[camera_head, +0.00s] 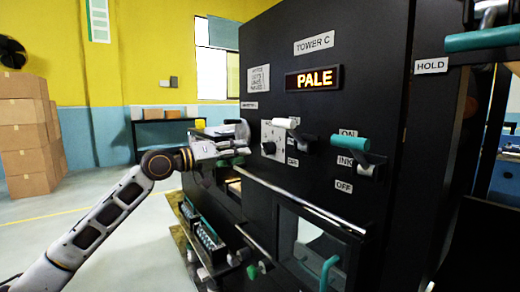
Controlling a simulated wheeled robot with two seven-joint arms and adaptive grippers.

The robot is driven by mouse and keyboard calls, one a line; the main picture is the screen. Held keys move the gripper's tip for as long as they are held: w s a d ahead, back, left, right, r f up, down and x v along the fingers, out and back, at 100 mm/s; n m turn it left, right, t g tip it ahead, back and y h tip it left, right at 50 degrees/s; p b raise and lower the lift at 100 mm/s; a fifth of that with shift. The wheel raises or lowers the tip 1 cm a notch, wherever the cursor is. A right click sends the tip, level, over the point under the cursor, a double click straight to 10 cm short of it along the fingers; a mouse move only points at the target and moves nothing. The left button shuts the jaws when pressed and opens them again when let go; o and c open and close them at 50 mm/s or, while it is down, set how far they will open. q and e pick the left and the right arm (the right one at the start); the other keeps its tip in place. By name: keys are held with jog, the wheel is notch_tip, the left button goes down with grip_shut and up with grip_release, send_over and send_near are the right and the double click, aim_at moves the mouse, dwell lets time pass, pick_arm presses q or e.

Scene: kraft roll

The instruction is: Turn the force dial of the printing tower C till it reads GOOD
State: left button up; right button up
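The black tower C (345,110) stands at the middle right, with a "TOWER C" label. Its lit display (314,79) reads PALE. A light dial plate (273,138) with a small dark knob (268,148) is on the front of the tower, left of the levers; I take this knob for the force dial. My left gripper (243,151) reaches in from the left, and its tips lie just left of the knob in the picture. I cannot tell whether it touches the knob or how far its fingers are apart. My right gripper is not in view.
A white-handled lever (287,122) and a teal ON/OFF ink lever (350,143) stick out right of the dial plate. A teal HOLD handle (483,39) is at the upper right. A window with a teal handle (328,272) is below. Cardboard boxes (25,135) stand far left.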

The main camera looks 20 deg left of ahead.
aim_at(264, 149)
pick_arm(q)
jog(key=x, duration=0.6)
jog(key=shift+p, duration=0.4)
jog(key=shift+x, duration=1.25)
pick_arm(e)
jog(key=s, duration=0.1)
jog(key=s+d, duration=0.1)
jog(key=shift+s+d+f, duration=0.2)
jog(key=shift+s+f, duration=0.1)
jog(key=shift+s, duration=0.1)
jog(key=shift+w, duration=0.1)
pick_arm(q)
grip_shut()
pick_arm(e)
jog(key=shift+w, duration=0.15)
